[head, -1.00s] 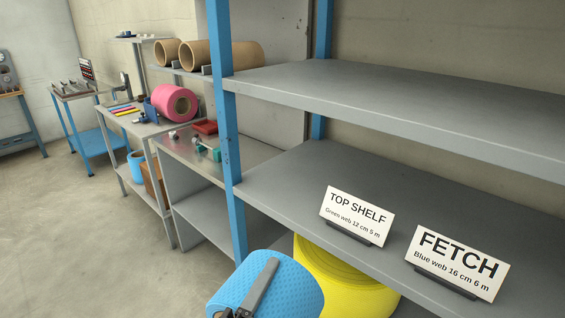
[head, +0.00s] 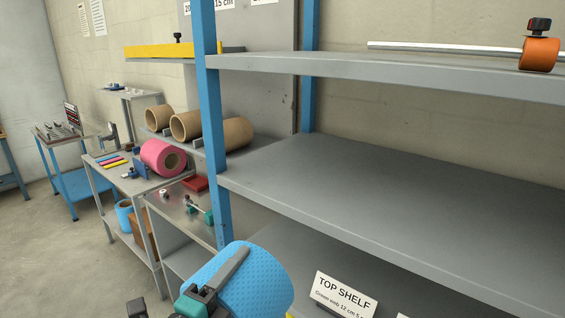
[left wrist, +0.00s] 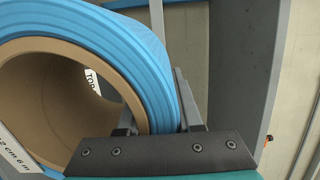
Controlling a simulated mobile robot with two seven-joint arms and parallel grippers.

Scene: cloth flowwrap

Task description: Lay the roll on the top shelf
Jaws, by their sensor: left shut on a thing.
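A blue roll (head: 255,288) with a brown cardboard core is held by my left gripper (head: 232,270), low in the head view and in front of the shelf's blue post. One grey finger lies along the roll's outer surface. The left wrist view shows the roll (left wrist: 130,50) close up with its core open; the other finger is mostly hidden. The rack's top shelf (head: 400,70) carries a silver rod and an orange-and-black object. The shelf below it (head: 380,190) is bare. My right gripper is not in view.
A blue post (head: 208,120) stands at the rack's left front corner. A "TOP SHELF" sign (head: 343,295) stands on the lowest visible shelf. A pink roll (head: 158,155) and brown cores (head: 187,124) lie on benches to the left. Most of the middle shelf is free.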

